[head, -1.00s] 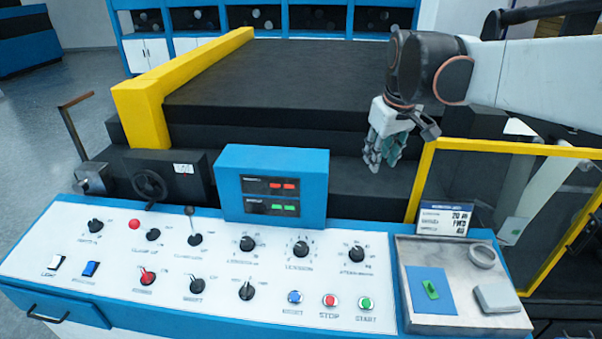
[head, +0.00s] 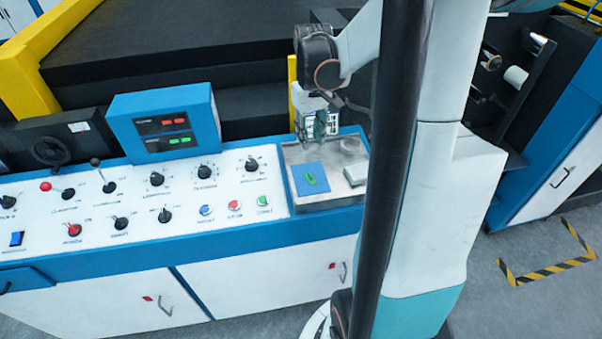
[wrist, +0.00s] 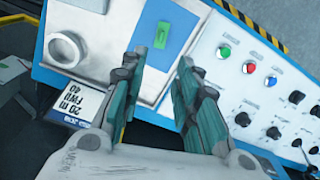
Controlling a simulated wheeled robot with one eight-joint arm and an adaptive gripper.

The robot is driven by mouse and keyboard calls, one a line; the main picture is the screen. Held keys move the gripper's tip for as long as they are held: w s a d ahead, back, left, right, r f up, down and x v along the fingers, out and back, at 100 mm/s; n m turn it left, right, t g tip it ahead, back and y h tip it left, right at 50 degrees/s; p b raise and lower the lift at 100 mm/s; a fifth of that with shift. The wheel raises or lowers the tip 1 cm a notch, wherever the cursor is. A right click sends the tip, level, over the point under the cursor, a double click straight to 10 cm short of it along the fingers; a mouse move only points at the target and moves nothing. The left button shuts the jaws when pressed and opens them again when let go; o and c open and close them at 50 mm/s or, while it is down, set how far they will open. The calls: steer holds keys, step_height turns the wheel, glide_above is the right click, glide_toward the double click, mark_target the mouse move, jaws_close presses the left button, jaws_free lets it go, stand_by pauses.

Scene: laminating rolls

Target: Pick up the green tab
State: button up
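The green tab (head: 310,179) lies on a blue square pad (head: 299,170) in the grey metal tray (head: 330,200) at the right end of the control console. In the wrist view the green tab (wrist: 162,35) lies on the blue pad (wrist: 180,38), beyond my fingertips. My gripper (head: 318,137) is above the tray's back edge in the head view. In the wrist view my gripper (wrist: 158,65) is open, with two teal fingers apart and nothing between them. It does not touch the tab.
A metal ring (wrist: 65,48) and a pale grey block (head: 356,173) share the tray. A small sign (wrist: 75,103) stands behind it. Knobs and green, red and blue buttons (wrist: 225,52) are beside the tray. A dark roller machine (head: 200,60) is behind the console.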

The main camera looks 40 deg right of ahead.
steer(key=b, duration=0.2)
glide_above(310, 173)
steer(key=f, duration=0.8)
steer(key=shift+w, duration=0.2)
steer(key=shift+s+f+b, duration=0.15)
steer(key=shift+f+b, duration=0.55)
steer(key=shift+f, duration=2.05)
jaws_close()
